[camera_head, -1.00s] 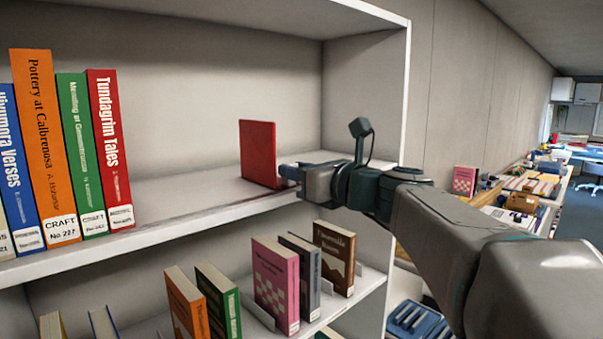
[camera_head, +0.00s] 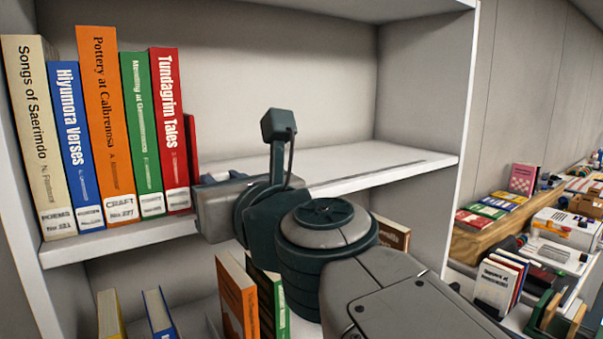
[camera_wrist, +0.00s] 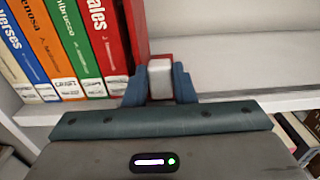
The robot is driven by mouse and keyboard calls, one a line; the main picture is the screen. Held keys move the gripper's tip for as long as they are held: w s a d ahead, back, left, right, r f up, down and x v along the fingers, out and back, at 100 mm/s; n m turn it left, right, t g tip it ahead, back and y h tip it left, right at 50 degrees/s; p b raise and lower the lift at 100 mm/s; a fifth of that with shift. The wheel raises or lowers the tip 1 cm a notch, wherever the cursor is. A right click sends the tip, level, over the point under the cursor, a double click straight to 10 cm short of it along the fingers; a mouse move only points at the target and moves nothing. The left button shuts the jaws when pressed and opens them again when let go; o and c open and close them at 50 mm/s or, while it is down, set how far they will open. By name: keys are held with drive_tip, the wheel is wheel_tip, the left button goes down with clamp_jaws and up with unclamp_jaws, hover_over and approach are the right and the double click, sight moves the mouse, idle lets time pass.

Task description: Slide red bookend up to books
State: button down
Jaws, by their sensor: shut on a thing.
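The red bookend (camera_head: 191,145) shows as a narrow red strip just right of the red book Tundagrim Tales (camera_head: 168,115) on the upper shelf. In the head view my wrist and arm hide most of the bookend's lower part. The row of books (camera_head: 105,125) stands at the shelf's left end.
The upper shelf (camera_head: 350,172) is bare to the right of my gripper, up to the side wall. The lower shelf holds several books, including an orange one (camera_head: 236,300), partly behind my arm. A side table with books and boxes (camera_head: 565,228) stands to the right.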

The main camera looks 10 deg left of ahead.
drive_tip(key=shift+s+a, duration=0.25)
drive_tip(key=shift+a, duration=0.05)
drive_tip(key=c, duration=1.2)
unclamp_jaws()
